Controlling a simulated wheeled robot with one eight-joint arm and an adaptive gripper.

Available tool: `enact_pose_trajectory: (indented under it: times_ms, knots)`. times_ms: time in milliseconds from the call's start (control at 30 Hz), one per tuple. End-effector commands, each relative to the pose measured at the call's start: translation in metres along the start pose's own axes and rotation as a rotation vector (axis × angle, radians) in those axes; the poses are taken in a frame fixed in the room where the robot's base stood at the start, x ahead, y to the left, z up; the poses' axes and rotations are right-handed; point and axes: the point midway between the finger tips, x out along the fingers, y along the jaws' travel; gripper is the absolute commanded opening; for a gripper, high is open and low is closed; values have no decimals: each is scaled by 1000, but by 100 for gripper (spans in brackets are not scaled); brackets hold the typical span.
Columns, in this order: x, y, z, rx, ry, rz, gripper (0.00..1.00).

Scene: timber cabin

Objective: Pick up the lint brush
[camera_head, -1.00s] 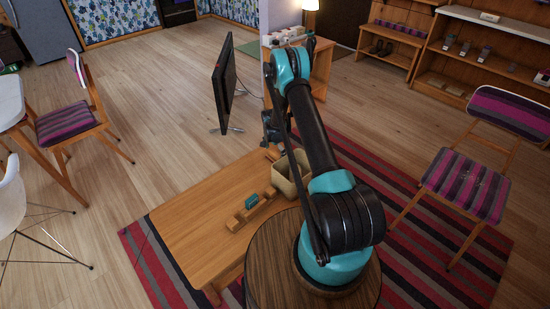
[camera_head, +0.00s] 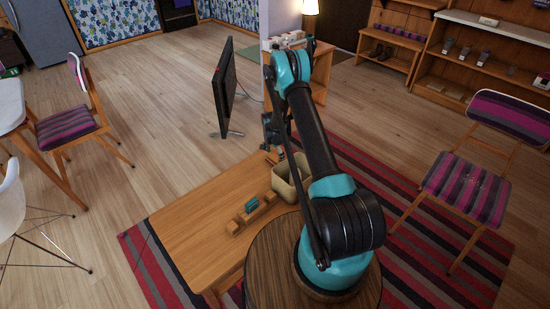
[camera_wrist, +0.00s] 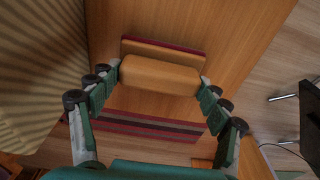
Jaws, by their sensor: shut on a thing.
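The lint brush (camera_wrist: 160,76) shows in the wrist view as a tan wooden block, with a flatter wooden part edged in dark red behind it. My gripper (camera_wrist: 161,80) is shut on it, with one fingertip at each end of the block. In the head view my gripper (camera_head: 271,130) is small and dark, over the far end of the low wooden table (camera_head: 190,230). A bit of wood, likely the brush, shows just below it. I cannot tell whether the brush touches the tabletop.
A beige bin (camera_head: 291,184) stands on the table close to my gripper; its ribbed wall (camera_wrist: 35,70) fills the wrist view's left side. A wooden holder (camera_head: 252,214) with a teal item lies nearer. A black screen (camera_head: 224,88) stands beyond the table. A striped rug (camera_head: 440,250) lies below.

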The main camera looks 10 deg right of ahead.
Motion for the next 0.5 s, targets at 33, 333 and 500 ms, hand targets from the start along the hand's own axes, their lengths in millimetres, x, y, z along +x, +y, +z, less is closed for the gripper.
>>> enact_pose_trajectory:
  times_ms: [33,333,500]
  knots:
    - [-5,0,-1,0,0,0,42]
    - [-57,1,-7,0,0,0,42]
    - [-95,0,-11,0,0,0,42]
